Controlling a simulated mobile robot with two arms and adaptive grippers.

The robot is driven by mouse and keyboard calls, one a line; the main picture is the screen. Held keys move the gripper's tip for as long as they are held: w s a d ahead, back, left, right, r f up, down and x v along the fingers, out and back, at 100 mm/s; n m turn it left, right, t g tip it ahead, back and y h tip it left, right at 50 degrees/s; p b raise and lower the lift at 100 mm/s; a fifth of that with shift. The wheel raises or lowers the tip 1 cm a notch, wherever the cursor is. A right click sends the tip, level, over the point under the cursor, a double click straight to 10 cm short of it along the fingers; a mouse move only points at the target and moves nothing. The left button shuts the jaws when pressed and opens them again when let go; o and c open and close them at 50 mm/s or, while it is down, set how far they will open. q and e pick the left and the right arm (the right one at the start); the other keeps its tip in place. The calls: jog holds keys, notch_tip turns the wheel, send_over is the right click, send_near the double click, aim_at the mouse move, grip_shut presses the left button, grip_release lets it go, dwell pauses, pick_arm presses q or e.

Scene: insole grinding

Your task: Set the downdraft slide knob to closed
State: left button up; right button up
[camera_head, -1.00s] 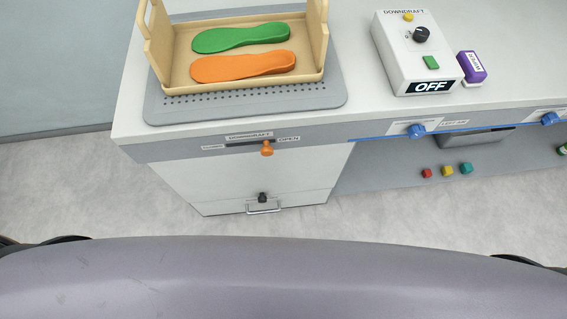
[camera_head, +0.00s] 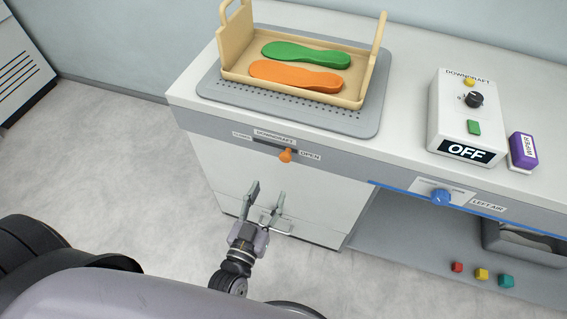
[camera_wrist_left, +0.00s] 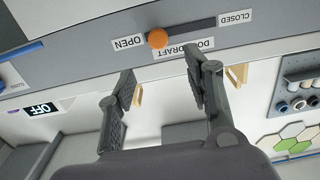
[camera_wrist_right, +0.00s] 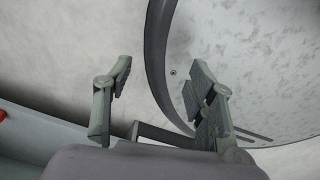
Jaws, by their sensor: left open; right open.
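The downdraft slide knob (camera_head: 286,155) is an orange ball on a dark horizontal slot (camera_head: 268,147) in the bench's front edge. It sits at the end by the OPEN label (camera_head: 310,155); the CLOSED label (camera_head: 242,135) is at the other end. In the left wrist view the knob (camera_wrist_left: 157,38) shows beside OPEN, with the picture upside down. My left gripper (camera_head: 266,190) is open and empty, in front of the cabinet, below the knob and apart from it. My right gripper (camera_wrist_right: 160,80) is open and empty in the right wrist view, outside the head view.
A tan tray (camera_head: 232,72) with a green and an orange insole stands on a grey perforated mat (camera_head: 360,128). A control box (camera_head: 437,120) reads OFF. A blue knob (camera_head: 440,197) is on the front edge at right. Floor (camera_head: 120,120) is clear at left.

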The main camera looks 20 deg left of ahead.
aim_at(284, 159)
pick_arm(q)
jog(key=w+b, duration=0.1)
jog(key=w, duration=0.2)
jog(key=w+b, duration=0.1)
jog(key=w, duration=0.6)
jog(key=shift+w+d+f+b, duration=0.15)
jog(key=shift+d+b, duration=0.1)
jog(key=shift+b, duration=0.15)
jog(key=shift+w, duration=0.65)
pick_arm(e)
jog(key=f, duration=0.1)
jog(key=d+f, duration=0.2)
jog(key=shift+f, duration=0.35)
pick_arm(q)
jog(key=shift+c, duration=0.2)
pick_arm(e)
jog(key=shift+s+a, duration=0.1)
jog(key=shift+a, duration=0.05)
pick_arm(q)
jog(key=c, duration=1.1)
grip_shut()
pick_arm(e)
jog(key=shift+a, duration=0.25)
jog(key=shift+d, duration=0.2)
